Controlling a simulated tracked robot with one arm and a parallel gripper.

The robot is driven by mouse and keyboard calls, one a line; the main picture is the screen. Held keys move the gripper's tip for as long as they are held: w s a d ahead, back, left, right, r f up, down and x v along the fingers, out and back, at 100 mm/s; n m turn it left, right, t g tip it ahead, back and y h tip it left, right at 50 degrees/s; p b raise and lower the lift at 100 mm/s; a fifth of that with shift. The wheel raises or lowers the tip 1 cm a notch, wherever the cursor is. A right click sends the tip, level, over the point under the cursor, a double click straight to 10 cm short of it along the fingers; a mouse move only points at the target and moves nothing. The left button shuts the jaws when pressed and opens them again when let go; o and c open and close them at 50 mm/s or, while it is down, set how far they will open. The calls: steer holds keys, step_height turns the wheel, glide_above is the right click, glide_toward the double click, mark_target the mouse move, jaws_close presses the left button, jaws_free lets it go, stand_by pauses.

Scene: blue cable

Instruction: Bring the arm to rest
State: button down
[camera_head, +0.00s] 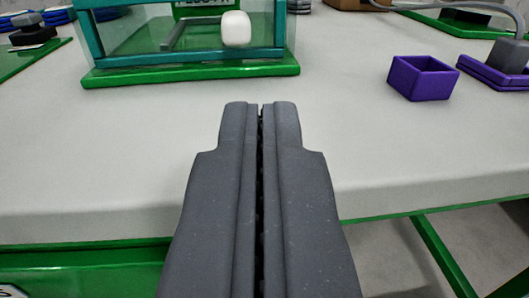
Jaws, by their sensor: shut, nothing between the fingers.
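My gripper (261,106) is dark grey and shows in the lower middle of the picture, pointing away over the front part of a white-topped table (130,140). Its two fingers are together with only a thin dark line between them, and nothing is held. The fingertips are apart from every object on the table.
A glass case with teal posts (88,35) stands on a green base (190,76) ahead, with a white rounded block (236,29) at it. A purple open box (422,78) and a purple tray (490,72) with a grey cabled device (510,55) are at right. The table's middle is clear.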

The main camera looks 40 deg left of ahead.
steer(key=shift+v, duration=1.5)
steer(key=w+d+r+m+t+h+p, duration=0.1)
steer(key=d+r+h, duration=0.35)
steer(key=r, duration=0.95)
steer(key=d+r+m+t+h+p, duration=0.1)
steer(key=d+r+m+t+h, duration=0.35)
steer(key=r, duration=1.05)
steer(key=s+d+r+g+h, duration=0.1)
steer(key=s+d+r+g, duration=0.15)
steer(key=s+r, duration=0.4)
steer(key=s+d+r+g+h, duration=0.1)
steer(key=s+d+r, duration=0.25)
steer(key=r, duration=0.65)
steer(key=s+r+m, duration=0.1)
steer(key=s+r, duration=0.5)
steer(key=s, duration=0.4)
steer(key=s+r+g+p, duration=0.1)
steer(key=s+r, duration=0.5)
steer(key=s, duration=0.5)
steer(key=shift+s+a+r+m+p, duration=0.2)
steer(key=shift+a+r+m+p, duration=0.1)
steer(key=shift+a+r+m, duration=0.1)
